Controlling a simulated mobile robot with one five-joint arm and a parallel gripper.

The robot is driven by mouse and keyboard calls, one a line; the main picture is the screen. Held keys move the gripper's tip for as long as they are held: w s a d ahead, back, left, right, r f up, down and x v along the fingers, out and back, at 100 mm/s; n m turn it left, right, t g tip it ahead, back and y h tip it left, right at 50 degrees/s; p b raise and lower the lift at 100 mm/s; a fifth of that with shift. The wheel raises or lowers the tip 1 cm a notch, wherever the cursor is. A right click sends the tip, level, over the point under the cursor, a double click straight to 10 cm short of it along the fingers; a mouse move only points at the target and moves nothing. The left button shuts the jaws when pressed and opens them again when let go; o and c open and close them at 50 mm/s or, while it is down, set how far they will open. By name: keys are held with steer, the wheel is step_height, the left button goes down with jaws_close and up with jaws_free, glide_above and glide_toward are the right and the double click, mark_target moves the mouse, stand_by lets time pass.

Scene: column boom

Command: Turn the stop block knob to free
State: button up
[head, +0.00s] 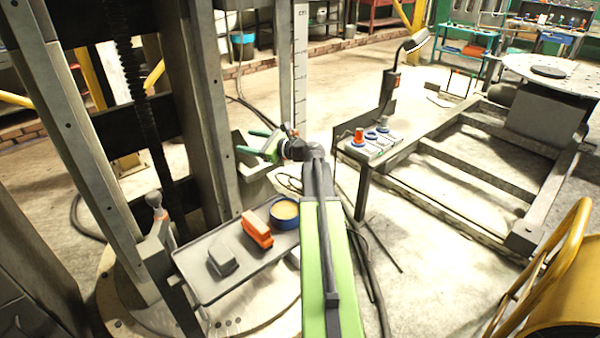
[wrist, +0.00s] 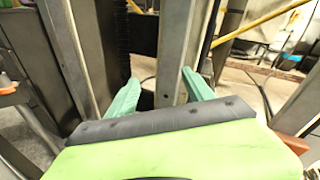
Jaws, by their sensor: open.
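My gripper (head: 251,142) has green fingers and is open beside the grey upright of the column, at a small grey bracket (head: 256,172). In the wrist view, the two green fingers (wrist: 163,82) stand apart with a grey post (wrist: 175,50) between and beyond them. I see no held object. I cannot surely make out the stop block knob; its pointer and setting cannot be read. A lever with a rounded end (head: 154,199) stands at the lower left of the column, away from my gripper.
A grey tray (head: 205,291) below holds a grey block (head: 222,261), an orange-red block (head: 257,229) and a blue round tub (head: 284,213). A white scale (head: 300,60) stands behind my gripper. A bench with knobs (head: 372,142) is to the right. A yellow rail (head: 540,265) is lower right.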

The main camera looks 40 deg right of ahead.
steer(key=s+d+f+m+t+h+b, duration=0.1)
steer(key=s+d+f+m+h+b, duration=0.15)
steer(key=s+d+f, duration=0.4)
steer(key=s+d+f+m+h+b, duration=0.15)
steer(key=s+d+b, duration=0.25)
steer(key=d, duration=0.5)
steer(key=s+d+f+m+t+h+b, duration=0.1)
steer(key=s+d+f+h+b, duration=0.1)
steer(key=s+d+f+b, duration=0.35)
steer(key=w+d, duration=0.1)
steer(key=w, duration=0.4)
steer(key=w+d+r+p, duration=0.1)
steer(key=w, duration=0.5)
steer(key=w+d, duration=0.1)
steer(key=w, duration=0.4)
steer(key=shift+w+d+r+p, duration=0.1)
steer(key=shift+w+r+p, duration=0.2)
steer(key=shift+w+p, duration=0.1)
steer(key=shift+c, duration=0.4)
steer(key=c, duration=1.2)
steer(key=shift+d, duration=0.1)
jaws_close()
